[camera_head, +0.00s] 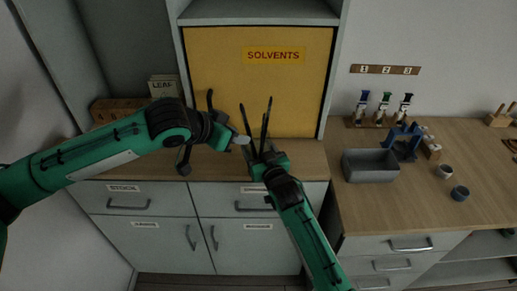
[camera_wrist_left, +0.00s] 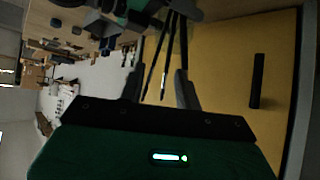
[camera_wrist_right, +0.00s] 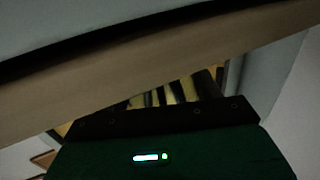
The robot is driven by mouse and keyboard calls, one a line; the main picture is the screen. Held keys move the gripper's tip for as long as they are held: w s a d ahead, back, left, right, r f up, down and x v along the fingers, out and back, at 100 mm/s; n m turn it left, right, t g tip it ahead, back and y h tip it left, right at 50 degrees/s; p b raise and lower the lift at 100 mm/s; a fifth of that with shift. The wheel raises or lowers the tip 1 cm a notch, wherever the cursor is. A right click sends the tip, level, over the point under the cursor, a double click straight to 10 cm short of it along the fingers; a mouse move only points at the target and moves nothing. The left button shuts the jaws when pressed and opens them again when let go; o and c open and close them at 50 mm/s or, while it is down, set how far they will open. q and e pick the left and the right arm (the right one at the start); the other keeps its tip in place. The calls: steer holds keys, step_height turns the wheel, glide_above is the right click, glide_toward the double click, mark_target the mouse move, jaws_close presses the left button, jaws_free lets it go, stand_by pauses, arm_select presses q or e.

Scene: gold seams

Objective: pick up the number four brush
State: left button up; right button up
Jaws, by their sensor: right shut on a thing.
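Several dark, thin brushes (camera_head: 266,118) stand up and fan out at the middle of the counter in the head view, in front of the yellow door. They also show in the left wrist view (camera_wrist_left: 154,66), between the fingers. I cannot read any numbers on them. My left gripper (camera_head: 240,141) is open just left of the brushes, with its fingers apart. My right gripper (camera_head: 268,158) is at the foot of the brushes, shut on what looks like their jar, which it mostly hides. The right wrist view is dark, with yellow and dark stripes beyond the gripper.
The yellow SOLVENTS door (camera_head: 288,85) stands behind the brushes. A LEAF box (camera_head: 164,86) stands at left.

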arm_select(q)
steer(key=shift+d, duration=0.1)
steer(key=n+g+y, duration=0.3)
steer(key=n+y, duration=0.5)
steer(key=n, duration=0.1)
glide_toward(263, 127)
steer(key=x, duration=0.9)
steer(key=shift+w+f, duration=0.45)
steer(key=shift+f, duration=0.2)
steer(key=shift+c, duration=0.2)
jaws_close()
